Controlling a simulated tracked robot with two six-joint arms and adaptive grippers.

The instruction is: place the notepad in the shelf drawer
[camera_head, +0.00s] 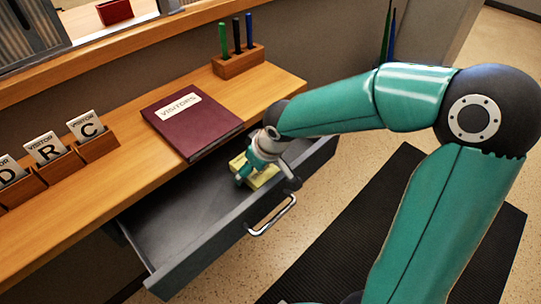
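The yellow notepad (264,181) is in the right-hand part of the open grey shelf drawer (185,225), close to its front wall. My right gripper (267,181) is right over the notepad, inside the drawer's outline, and hides part of it. Its fingers look spread apart, one over the pad and one by its right side near the drawer front. Whether the pad lies flat on the drawer floor is hard to tell. My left gripper is not in view.
The drawer has a silver handle (272,216) and sticks out below the wooden shelf (120,170). A maroon visitors book (190,125), a pen block (238,62) and lettered badge holders (97,146) stand on the shelf. The drawer's left part is empty. A black mat (460,235) lies on the floor.

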